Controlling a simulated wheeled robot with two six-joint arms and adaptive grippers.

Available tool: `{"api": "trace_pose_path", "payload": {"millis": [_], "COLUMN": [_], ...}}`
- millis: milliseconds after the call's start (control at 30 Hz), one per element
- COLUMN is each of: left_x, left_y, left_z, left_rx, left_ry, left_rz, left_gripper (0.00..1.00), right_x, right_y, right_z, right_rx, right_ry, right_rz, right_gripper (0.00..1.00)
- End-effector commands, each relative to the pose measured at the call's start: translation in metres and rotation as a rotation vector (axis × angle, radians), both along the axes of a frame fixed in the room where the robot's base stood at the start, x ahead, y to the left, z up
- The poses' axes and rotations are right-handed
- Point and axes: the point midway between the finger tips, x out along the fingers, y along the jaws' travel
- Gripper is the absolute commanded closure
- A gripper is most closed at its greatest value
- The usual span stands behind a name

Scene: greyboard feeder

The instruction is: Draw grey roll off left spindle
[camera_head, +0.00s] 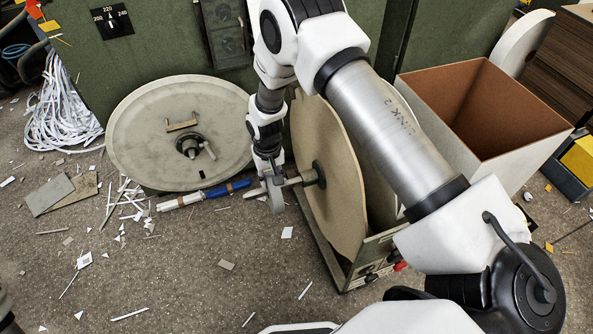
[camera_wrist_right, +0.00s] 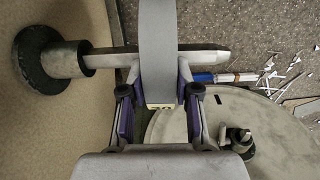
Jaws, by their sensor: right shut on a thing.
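The grey roll (camera_head: 276,196) is a narrow grey ring seen nearly edge-on in the head view. In the right wrist view the grey roll (camera_wrist_right: 158,40) stands upright across the spindle (camera_wrist_right: 205,58), whose bare tip sticks out beyond it. The spindle (camera_head: 296,181) juts left from the tan upright disc (camera_head: 333,190) in the head view. My right gripper (camera_head: 268,172) is shut on the roll's rim. In the wrist view its fingers (camera_wrist_right: 159,100) flank the roll, with a small pale label between them. The roll is clear of the spindle's dark hub (camera_wrist_right: 48,60).
A large pale round plate (camera_head: 140,140) with a central hub leans against the green cabinet at left. A blue-and-white tool (camera_head: 204,194) lies near the spindle tip. An open brown-lined box (camera_head: 490,120) stands at right. Paper scraps litter the floor.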

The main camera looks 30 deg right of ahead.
Motion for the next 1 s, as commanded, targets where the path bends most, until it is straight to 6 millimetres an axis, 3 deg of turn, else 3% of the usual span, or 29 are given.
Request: {"api": "trace_pose_path", "payload": {"millis": [1000], "left_x": [0.0], "left_y": [0.0], "left_z": [0.007], "left_rx": [0.0], "left_ry": [0.0], "left_rz": [0.0], "left_gripper": [0.6], "right_x": [0.02], "right_y": [0.083], "right_z": [0.001], "right_rx": [0.0], "right_ry": [-0.001], "right_rz": [0.002], "right_gripper": [1.0]}}
